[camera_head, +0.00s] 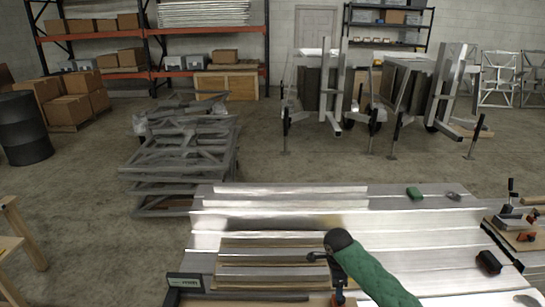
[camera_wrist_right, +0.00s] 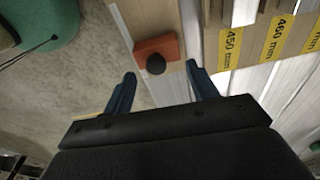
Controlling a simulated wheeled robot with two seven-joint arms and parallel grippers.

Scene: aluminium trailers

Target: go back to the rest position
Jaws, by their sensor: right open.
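My right arm, in a green sleeve, comes in at the lower right of the head view and bends down at a dark wrist. My right gripper (camera_head: 339,296) is at the bottom edge there, low over the near edge of the metal-topped workbench (camera_head: 290,205). In the right wrist view its two blue fingers (camera_wrist_right: 161,70) are spread apart with nothing held. An orange block with a black knob (camera_wrist_right: 170,45) lies beyond and between the fingertips, on a pale strip. My left gripper is in neither view.
Planks (camera_head: 270,262) lie on the bench by my right wrist; yellow labels (camera_wrist_right: 231,44) reading 450 mm and 460 mm show up close. Stacked metal frames (camera_head: 180,160) stand beyond the bench.

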